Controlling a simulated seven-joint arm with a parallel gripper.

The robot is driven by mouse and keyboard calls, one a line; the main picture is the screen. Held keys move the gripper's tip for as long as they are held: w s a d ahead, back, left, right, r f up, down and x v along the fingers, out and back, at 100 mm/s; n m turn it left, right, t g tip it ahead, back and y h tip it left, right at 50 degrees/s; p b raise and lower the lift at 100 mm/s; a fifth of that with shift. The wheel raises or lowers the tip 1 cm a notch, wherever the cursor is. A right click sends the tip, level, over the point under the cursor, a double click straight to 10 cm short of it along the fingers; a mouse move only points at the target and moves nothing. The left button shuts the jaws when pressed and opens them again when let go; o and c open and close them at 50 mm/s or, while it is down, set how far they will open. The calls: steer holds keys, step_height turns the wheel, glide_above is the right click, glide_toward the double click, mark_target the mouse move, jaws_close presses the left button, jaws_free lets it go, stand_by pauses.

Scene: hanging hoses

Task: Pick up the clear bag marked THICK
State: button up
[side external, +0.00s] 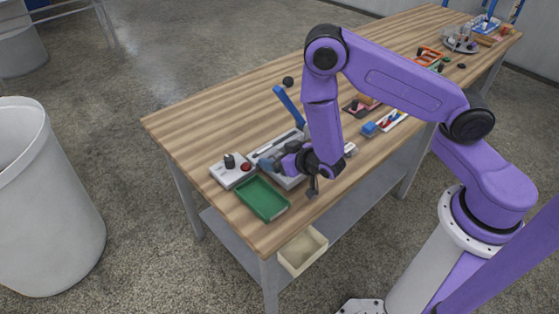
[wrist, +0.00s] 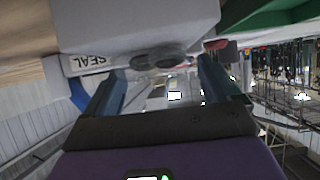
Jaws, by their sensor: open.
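I cannot make out a clear bag marked THICK in either view. A pale housing (wrist: 135,25) with a label reading SEAL (wrist: 90,62) is close beyond the fingertips. My arm hides part of the machine in the side view.
A control box with a black knob and red button (side external: 232,170) stands left of the machine. Small trays with a blue item (side external: 370,128) lie farther along the bench. A cream bin (side external: 302,250) sits below the front edge. A white barrel (side external: 45,200) stands on the floor.

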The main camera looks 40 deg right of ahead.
steer(key=shift+w+f, duration=0.1)
steer(key=shift+w, duration=0.1)
steer(key=c, duration=1.1)
steer(key=shift+c, duration=0.2)
